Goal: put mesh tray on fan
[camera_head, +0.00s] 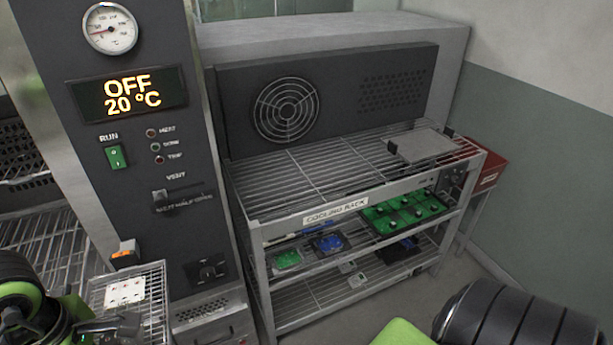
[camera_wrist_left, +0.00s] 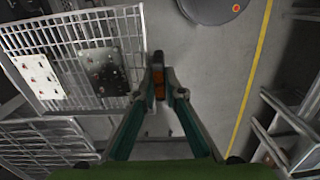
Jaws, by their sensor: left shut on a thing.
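The mesh tray (camera_head: 156,292) is a light wire basket at the lower left of the head view, beside the oven front. A white card with small red marks (camera_head: 124,291) lies in it. In the left wrist view the tray (camera_wrist_left: 62,38) fills the upper left, with the card and a dark board (camera_wrist_left: 103,70) in it. My left gripper (camera_head: 122,324) is at the tray's near side; in the wrist view its fingers (camera_wrist_left: 158,92) are shut at the tray's edge. The fan (camera_head: 286,109) is a round grille on the dark panel behind the cooling rack. My right gripper is not in view.
The cooling rack (camera_head: 335,211) has a mostly bare wire top with a flat grey plate (camera_head: 421,145) at its right. Green and blue boards (camera_head: 404,212) lie on its lower shelf. The oven control column (camera_head: 160,225) stands between the tray and the rack. A red box (camera_head: 487,165) is at right.

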